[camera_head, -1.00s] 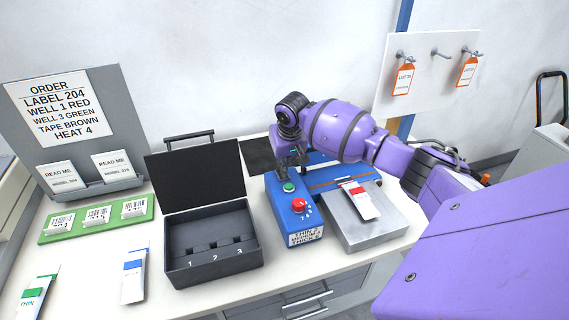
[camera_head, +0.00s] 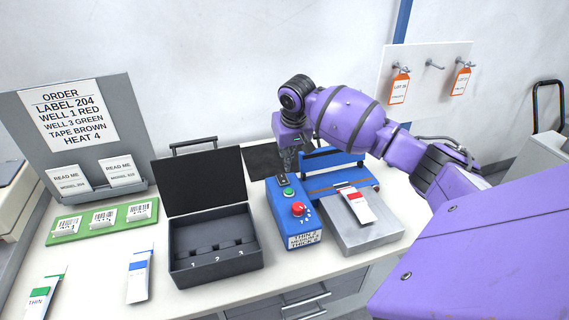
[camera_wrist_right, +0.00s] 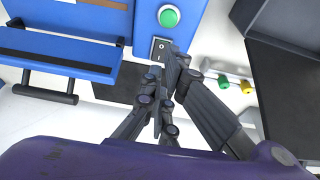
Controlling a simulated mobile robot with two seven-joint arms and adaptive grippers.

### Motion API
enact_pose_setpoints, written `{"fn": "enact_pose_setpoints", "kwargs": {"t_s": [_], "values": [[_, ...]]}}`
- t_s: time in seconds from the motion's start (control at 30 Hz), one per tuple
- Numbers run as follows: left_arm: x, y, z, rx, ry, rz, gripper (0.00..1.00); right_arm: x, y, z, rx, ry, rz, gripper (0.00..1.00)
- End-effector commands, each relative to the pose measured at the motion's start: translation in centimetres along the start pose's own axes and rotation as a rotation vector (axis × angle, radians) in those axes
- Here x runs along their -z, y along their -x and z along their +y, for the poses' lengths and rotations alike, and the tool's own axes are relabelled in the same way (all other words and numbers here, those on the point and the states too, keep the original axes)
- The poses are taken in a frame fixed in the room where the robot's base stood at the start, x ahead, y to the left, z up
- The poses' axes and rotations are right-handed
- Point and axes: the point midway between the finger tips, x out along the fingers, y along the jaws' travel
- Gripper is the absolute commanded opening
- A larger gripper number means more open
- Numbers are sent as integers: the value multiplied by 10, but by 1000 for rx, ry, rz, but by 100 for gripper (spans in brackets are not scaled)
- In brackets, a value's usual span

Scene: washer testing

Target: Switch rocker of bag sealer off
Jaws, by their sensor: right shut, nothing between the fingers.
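The bag sealer has a blue control box (camera_head: 286,222) with a green button (camera_head: 289,193), a red knob (camera_head: 298,209) and a black rocker (camera_head: 282,180) at its far end. The rocker also shows in the right wrist view (camera_wrist_right: 158,47), just beyond the green button (camera_wrist_right: 169,17). My right gripper (camera_head: 289,168) is shut and empty, pointing down at the rocker end of the box. In the right wrist view its fingertips (camera_wrist_right: 174,56) are right beside the rocker and partly cover it. I cannot tell whether they touch it. My left gripper is out of view.
The sealer's blue bar (camera_head: 330,160) and metal plate (camera_head: 375,235) are right of the box; a red-marked packet (camera_head: 356,207) lies on the plate. An open black case (camera_head: 215,255) stands left. A board with orange tags (camera_head: 400,88) is behind.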

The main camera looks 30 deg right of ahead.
Motion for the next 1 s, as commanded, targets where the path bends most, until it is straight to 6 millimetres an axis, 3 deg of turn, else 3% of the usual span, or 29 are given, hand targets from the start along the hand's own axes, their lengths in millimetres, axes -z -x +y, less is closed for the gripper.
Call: {"fn": "enact_pose_setpoints", "kwargs": {"t_s": [0.1,0.3,1.0], "values": [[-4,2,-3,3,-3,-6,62,-3,25,0,1,0,7,0],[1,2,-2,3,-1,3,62,-9,46,0,1,-1,5,0],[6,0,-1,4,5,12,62,-10,50,0,2,-2,5,0]]}}
